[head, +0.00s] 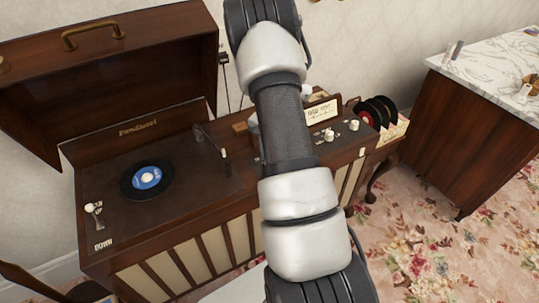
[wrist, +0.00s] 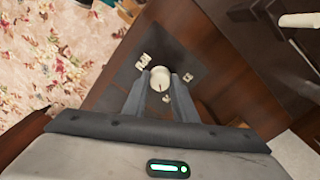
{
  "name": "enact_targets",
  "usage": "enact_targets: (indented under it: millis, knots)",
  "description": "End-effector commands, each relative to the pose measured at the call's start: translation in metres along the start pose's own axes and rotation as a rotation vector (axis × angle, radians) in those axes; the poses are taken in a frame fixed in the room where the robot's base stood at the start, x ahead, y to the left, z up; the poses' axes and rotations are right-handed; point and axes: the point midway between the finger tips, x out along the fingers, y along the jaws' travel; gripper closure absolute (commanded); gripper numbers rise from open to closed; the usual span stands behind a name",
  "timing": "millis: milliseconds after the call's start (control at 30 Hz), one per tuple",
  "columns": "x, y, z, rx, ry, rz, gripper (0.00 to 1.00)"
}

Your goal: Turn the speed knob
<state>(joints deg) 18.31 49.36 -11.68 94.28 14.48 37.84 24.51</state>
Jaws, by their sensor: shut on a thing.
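A small round cream knob (wrist: 160,79) with a dark pointer mark shows in the wrist view. It sits on a dark square plate (wrist: 187,62) with several pale labels around it, too small to read. My gripper (wrist: 161,75) is shut on this knob, one finger on each side. In the head view my arm crosses the middle of the wooden record-player cabinet (head: 175,225) and hides the gripper and the knob it holds.
The lid (head: 110,60) stands open at left. A record with a blue label (head: 147,178) lies on the turntable, near the tonearm (head: 212,142). Other cream knobs (head: 329,136) stand right of my arm. A marble-topped cabinet (head: 495,68) stands at right, with floral carpet (head: 440,240) in front.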

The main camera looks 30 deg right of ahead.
Motion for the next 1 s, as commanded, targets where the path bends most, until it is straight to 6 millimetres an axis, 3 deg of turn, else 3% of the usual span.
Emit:
enact_targets:
  millis: [200,233,333,733,1000]
  knots:
    - [-0.001,0.0,0.0,0.0,0.0,0.0,0.97]
    - [-0.001,0.0,0.0,0.0,0.0,0.0,0.7]
    - [0.0,0.0,0.0,0.0,0.0,0.0,0.56]
    - [-0.01,0.0,0.0,-0.001,0.001,-0.001,0.56]
    - [-0.067,-0.001,0.0,-0.001,0.004,-0.004,0.56]
